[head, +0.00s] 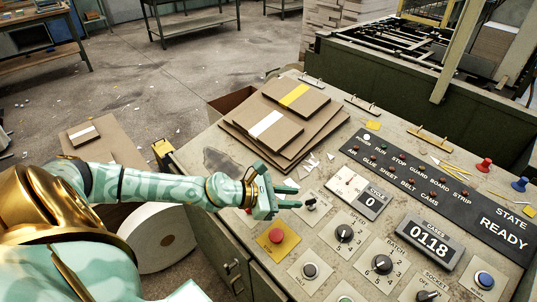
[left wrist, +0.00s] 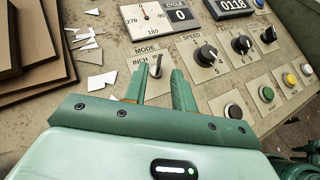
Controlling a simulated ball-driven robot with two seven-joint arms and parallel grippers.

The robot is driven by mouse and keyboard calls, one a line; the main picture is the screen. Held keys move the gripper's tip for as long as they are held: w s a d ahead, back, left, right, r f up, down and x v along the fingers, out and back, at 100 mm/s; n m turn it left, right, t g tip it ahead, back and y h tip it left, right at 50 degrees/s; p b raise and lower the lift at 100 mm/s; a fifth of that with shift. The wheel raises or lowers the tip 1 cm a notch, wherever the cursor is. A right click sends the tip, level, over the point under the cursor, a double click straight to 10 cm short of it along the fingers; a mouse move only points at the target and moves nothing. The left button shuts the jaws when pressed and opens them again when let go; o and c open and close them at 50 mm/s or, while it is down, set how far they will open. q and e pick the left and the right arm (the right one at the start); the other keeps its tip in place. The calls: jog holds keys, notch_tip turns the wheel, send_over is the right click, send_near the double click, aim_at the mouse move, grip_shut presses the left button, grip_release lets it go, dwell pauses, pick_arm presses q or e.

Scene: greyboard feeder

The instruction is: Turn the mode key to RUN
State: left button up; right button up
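The mode key (head: 311,204) is a small dark and metallic knob on the beige control panel. It also shows in the left wrist view (left wrist: 156,67), under the MODE label, with INCH to its left and a partly covered RUN label at its top. Its exact pointing angle is hard to tell. My left gripper (head: 291,196) reaches in from the left, just beside the key. Its fingers (left wrist: 159,78) are apart, with the key showing between their tips. I cannot tell whether either finger touches it.
A red mushroom button on a yellow plate (head: 277,237) sits just below my left gripper. The SPEED knob (head: 344,233) and BATCH knob (head: 382,264) are to the right. Stacked cardboard sheets (head: 288,118) lie behind. The state display (head: 502,238) reads READY.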

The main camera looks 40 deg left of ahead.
pick_arm(q)
jog(key=v, duration=0.7)
dwell(0.6)
